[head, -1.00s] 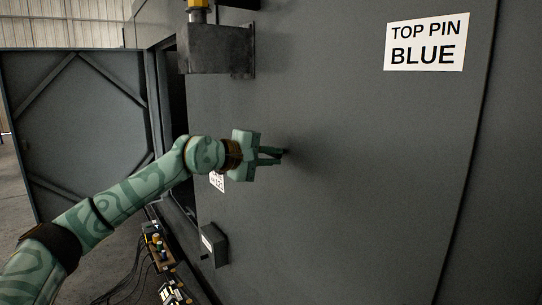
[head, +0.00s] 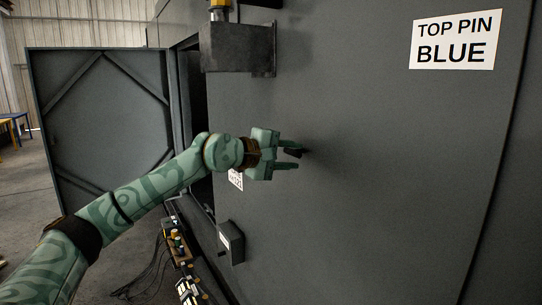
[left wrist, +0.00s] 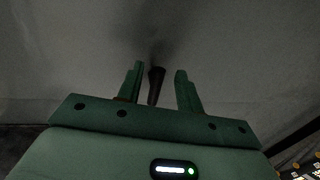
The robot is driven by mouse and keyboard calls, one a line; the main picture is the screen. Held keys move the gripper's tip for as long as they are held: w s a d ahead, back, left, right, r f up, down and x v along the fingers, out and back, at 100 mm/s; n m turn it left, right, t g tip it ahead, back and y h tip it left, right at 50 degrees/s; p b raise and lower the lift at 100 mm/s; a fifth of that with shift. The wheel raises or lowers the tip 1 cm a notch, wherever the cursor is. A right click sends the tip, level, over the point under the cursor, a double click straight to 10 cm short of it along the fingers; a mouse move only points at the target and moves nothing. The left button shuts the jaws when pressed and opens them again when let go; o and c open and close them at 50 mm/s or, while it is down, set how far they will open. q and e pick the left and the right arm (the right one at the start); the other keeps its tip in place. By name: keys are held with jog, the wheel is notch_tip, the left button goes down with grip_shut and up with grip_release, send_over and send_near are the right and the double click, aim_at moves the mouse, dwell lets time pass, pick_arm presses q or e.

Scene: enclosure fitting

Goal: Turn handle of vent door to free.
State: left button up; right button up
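The vent door handle is a small dark bar (left wrist: 156,86) standing out from a grey panel (head: 380,170). In the head view the handle (head: 298,153) shows only partly, at my left gripper's fingertips. My left gripper (head: 299,157) comes in from the left with its fingers pointing at the panel. In the left wrist view its two fingers (left wrist: 160,75) are apart, one on each side of the handle. A gap shows between the handle and the right finger; the handle is nearer the left finger. My right gripper is not in view.
A dark bracket with a yellow pin (head: 238,45) juts out above my left arm. A small box (head: 231,242) sticks out below it. An open door (head: 105,125) stands at the left. Cables and several parts (head: 180,250) lie low. A "TOP PIN BLUE" sign (head: 456,40) is upper right.

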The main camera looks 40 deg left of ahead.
pick_arm(q)
jog(key=b+v, duration=0.6)
jog(key=v, duration=0.9)
jog(key=shift+s+a, duration=0.15)
jog(key=shift+s, duration=0.2)
